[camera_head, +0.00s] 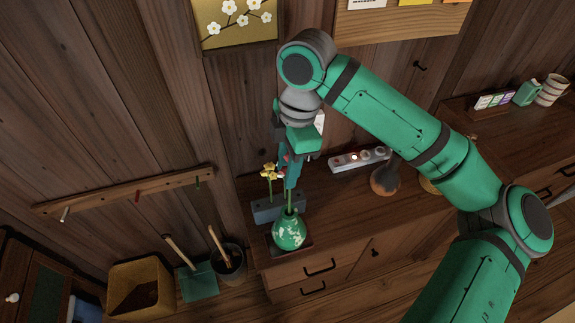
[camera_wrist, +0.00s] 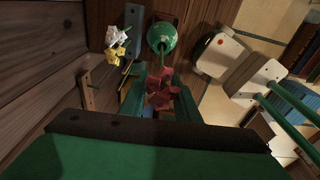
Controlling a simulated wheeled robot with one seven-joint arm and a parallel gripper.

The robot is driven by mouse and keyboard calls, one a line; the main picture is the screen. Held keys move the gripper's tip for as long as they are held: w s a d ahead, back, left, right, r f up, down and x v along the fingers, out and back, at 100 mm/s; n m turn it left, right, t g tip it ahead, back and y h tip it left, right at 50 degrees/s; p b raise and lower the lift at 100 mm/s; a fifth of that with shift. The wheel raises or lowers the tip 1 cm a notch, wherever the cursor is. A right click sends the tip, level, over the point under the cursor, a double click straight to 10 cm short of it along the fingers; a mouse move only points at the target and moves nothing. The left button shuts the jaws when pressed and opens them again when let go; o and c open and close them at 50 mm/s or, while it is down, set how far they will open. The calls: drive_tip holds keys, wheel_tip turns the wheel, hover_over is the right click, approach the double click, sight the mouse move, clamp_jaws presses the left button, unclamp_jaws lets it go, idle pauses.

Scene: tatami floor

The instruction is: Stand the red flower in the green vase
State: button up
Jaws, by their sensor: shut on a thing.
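My gripper (camera_head: 288,178) points down over the cabinet top, shut on the red flower, whose red petals (camera_wrist: 163,92) show between the fingers in the wrist view. The flower is close to upright. Its green stem (camera_head: 289,199) runs down from the fingers to the mouth of the green vase (camera_head: 289,232). The vase is round with pale patches and stands upright near the cabinet's left front corner. In the wrist view the stem's lower end overlaps the mouth of the vase (camera_wrist: 155,32). How deep it sits inside is hidden.
A blue-grey block holder (camera_head: 264,214) beside the vase holds a yellow flower (camera_head: 268,171) and a white one (camera_wrist: 116,35). A grey strip with round knobs (camera_head: 345,162) and a brown round-bottomed vessel (camera_head: 385,180) stand to the right. The wooden wall is close behind.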

drive_tip(key=shift+w+f, duration=0.1)
drive_tip(key=shift+f, duration=0.35)
drive_tip(key=shift+d+f, duration=0.1)
drive_tip(key=shift+f, duration=0.45)
drive_tip(key=shift+a+f, duration=0.1)
drive_tip(key=shift+a, duration=0.1)
drive_tip(key=shift+f, duration=0.15)
wheel_tip(320, 180, down, 6)
drive_tip(key=shift+f, duration=0.2)
idle(2.3)
drive_tip(key=o, duration=1.2)
drive_tip(key=shift+d, duration=0.1)
